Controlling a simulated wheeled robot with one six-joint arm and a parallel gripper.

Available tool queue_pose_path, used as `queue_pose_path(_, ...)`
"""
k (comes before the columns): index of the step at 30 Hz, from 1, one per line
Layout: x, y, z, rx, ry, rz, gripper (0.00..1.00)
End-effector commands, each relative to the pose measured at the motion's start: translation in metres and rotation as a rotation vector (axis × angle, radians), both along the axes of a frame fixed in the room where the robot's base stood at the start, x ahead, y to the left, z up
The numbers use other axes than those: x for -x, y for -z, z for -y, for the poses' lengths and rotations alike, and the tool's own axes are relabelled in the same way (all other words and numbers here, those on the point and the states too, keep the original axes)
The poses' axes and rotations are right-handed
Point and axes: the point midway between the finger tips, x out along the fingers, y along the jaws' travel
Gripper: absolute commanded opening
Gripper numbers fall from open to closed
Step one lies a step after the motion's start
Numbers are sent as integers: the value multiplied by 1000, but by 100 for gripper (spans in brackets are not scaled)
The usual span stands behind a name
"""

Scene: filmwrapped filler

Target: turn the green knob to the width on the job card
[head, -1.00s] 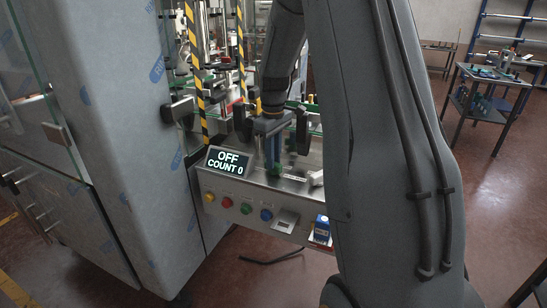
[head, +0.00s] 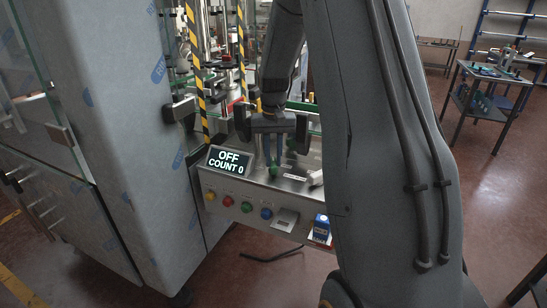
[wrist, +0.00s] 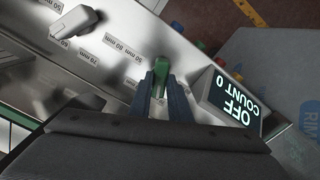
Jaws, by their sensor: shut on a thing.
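The green knob (wrist: 163,70) stands on the steel control panel, between the fingertips of my gripper (wrist: 160,88) in the wrist view. My gripper is shut on it from above. In the head view my gripper (head: 272,158) points down onto the panel, and the green knob (head: 273,171) shows at the fingertips. Labels in mm (wrist: 88,58) lie on the panel beside the knob; some print is too small to read surely. I cannot make out the job card or which label the knob points to.
A display (head: 230,160) reading OFF, COUNT 0 stands close left of the knob. Coloured buttons (head: 247,207) line the panel's front. A grey handle (wrist: 72,22) sits beyond the labels. A blue and white box (head: 321,228) is at the panel's right front. A wrapped cabinet (head: 125,140) stands left.

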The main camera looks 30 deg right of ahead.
Motion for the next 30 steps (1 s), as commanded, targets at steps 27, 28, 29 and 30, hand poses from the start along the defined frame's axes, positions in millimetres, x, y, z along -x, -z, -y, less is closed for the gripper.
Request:
queue_pose_path(27, -1, -1, -1, 0, 147, 1, 24)
queue_pose_path(28, -1, -1, -1, 0, 147, 1, 29)
queue_pose_path(29, -1, -1, -1, 0, 147, 1, 34)
queue_pose_path(30, -1, -1, -1, 0, 147, 1, 36)
